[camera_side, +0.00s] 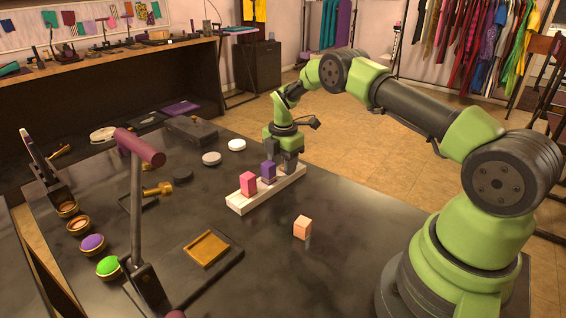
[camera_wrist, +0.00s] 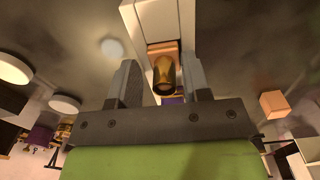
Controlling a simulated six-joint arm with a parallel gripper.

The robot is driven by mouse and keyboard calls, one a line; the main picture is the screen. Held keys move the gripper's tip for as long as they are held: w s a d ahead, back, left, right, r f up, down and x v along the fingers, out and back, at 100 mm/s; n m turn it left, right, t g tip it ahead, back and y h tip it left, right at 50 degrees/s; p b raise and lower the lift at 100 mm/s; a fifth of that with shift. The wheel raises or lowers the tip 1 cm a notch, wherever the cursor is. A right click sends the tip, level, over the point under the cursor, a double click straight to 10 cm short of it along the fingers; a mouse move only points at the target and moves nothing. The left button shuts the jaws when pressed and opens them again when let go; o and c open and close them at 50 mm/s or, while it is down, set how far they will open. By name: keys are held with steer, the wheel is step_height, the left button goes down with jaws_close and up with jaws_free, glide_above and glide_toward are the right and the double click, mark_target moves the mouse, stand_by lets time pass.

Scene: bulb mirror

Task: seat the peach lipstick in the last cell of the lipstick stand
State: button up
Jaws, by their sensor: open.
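The white lipstick stand (camera_side: 268,193) lies on the dark table, with a pink lipstick (camera_side: 248,184) and a purple lipstick (camera_side: 268,171) upright in it. My gripper (camera_side: 285,164) points down over the stand's far right end. In the wrist view my gripper (camera_wrist: 157,76) has its fingers apart, one on each side of a peach lipstick (camera_wrist: 164,72) with a gold tube.
A separate peach block (camera_side: 302,228) sits on the table in front of the stand; it also shows in the wrist view (camera_wrist: 273,104). Round white discs (camera_side: 236,145) lie behind. A black post with a red bar (camera_side: 140,148) and a wooden tray (camera_side: 207,249) stand at left.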

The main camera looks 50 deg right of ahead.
steer(key=shift+s+f, duration=0.4)
steer(key=shift+f, duration=0.05)
steer(key=s+a+r+m+t, duration=0.1)
steer(key=a+r+m, duration=0.15)
steer(key=r, duration=0.95)
steer(key=s+a+r+m+t, duration=0.1)
steer(key=s+a+r+m, duration=0.15)
steer(key=r, duration=0.95)
steer(key=s+a+r+m+t, duration=0.2)
steer(key=s+a+r+m, duration=0.3)
steer(key=s+a+r, duration=0.15)
steer(key=s+a+m+t+y, duration=0.1)
steer(key=s+a+m, duration=0.1)
steer(key=s+m, duration=0.3)
steer(key=s+a+m+t+y, duration=0.1)
steer(key=s+a+m+t, duration=0.1)
steer(key=s+m, duration=0.4)
steer(key=s+a, duration=0.1)
steer(key=s, duration=0.4)
steer(key=shift+f, duration=0.3)
